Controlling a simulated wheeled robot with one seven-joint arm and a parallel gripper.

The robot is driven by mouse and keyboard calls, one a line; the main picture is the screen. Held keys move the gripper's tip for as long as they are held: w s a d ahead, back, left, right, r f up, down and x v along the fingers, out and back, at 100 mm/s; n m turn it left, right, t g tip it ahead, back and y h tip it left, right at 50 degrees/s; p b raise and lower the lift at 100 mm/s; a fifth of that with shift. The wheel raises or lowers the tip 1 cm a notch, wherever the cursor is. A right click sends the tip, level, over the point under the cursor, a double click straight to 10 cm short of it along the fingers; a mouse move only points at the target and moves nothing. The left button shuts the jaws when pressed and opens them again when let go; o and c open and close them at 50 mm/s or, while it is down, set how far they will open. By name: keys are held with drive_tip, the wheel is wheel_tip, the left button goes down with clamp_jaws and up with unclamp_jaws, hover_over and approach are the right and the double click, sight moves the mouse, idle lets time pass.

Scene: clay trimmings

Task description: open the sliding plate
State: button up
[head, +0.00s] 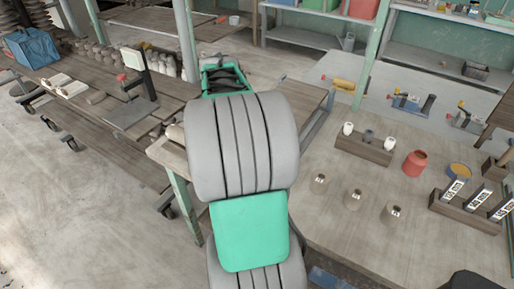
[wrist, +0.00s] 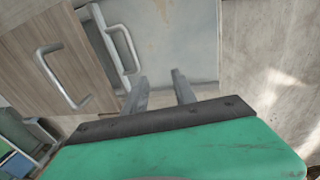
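In the wrist view, a pale grey metal plate (wrist: 180,40) stands upright in front of my gripper; it looks like the sliding plate, though I cannot be sure. A bar handle (wrist: 133,50) shows near its left edge. My gripper (wrist: 162,88) is open, with its two dark fingers apart and nothing visible between them. The left fingertip shows just below and right of the bar handle; I cannot tell whether they touch.
A wooden panel with a curved handle (wrist: 60,75) is left of the plate in the wrist view. In the head view, a large worktop (head: 330,220) with pots, a red jar (head: 415,163) and small wooden racks lies right of my arm. Open floor (head: 80,200) lies left.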

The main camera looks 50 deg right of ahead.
drive_tip(key=s+d+f, duration=0.2)
drive_tip(key=s+d, duration=0.1)
drive_tip(key=d, duration=0.3)
drive_tip(key=shift+g, duration=0.3)
drive_tip(key=f, duration=0.2)
drive_tip(key=d+f, duration=0.1)
drive_tip(key=f, duration=0.3)
drive_tip(key=shift+w+d+f, duration=0.1)
drive_tip(key=shift+d+f, duration=0.15)
drive_tip(key=shift+f, duration=0.1)
clamp_jaws()
drive_tip(key=shift+r, duration=0.1)
